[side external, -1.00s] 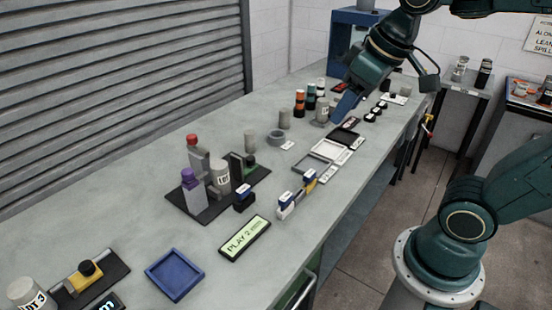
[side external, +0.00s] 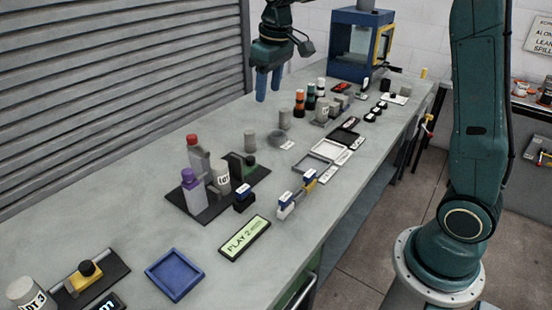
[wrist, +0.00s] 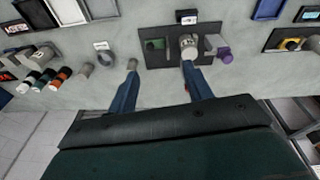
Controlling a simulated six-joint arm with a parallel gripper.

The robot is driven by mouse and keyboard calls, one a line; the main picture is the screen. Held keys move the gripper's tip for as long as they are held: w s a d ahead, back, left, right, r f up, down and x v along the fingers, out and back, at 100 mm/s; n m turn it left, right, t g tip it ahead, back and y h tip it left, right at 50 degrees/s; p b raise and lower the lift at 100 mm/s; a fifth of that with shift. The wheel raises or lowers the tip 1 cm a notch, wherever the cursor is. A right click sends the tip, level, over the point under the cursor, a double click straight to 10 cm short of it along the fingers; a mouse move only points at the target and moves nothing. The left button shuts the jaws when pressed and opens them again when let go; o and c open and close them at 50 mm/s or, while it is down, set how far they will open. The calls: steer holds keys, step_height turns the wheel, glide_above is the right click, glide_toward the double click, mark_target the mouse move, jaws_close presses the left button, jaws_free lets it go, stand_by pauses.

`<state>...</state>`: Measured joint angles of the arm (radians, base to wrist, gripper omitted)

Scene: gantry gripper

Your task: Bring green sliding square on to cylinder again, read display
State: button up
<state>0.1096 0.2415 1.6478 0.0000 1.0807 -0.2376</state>
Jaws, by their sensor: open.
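The green square (side external: 250,162) stands on a dark base plate (side external: 258,186). In the wrist view the green square (wrist: 155,44) is left of the grey cylinder (wrist: 188,42), with a visible gap between them. The labelled cylinder (side external: 221,176) stands on the same plate in the side view. The display (side external: 245,239) lies in front of the plate, lit green; it reads "PLAY 2" and then smaller characters I cannot make out. My gripper (side external: 268,97) is open and empty, fingers down, above the bench behind the plate. Its fingers (wrist: 160,70) also show in the wrist view.
A grey post (side external: 250,140) stands behind the plate. A blue tray (side external: 174,274) lies at the front. The bench left of my gripper is clear.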

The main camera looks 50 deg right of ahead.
steer(key=w+d+f+g, duration=0.1)
steer(key=w+d+f, duration=0.1)
steer(key=w+f, duration=0.45)
steer(key=g, duration=0.1)
glide_above(251, 158)
step_height(251, 158, down, 7)
steer(key=shift+w+n, duration=0.1)
steer(key=shift+n, duration=0.3)
step_height(251, 158, down, 14)
steer(key=shift+r, duration=0.2)
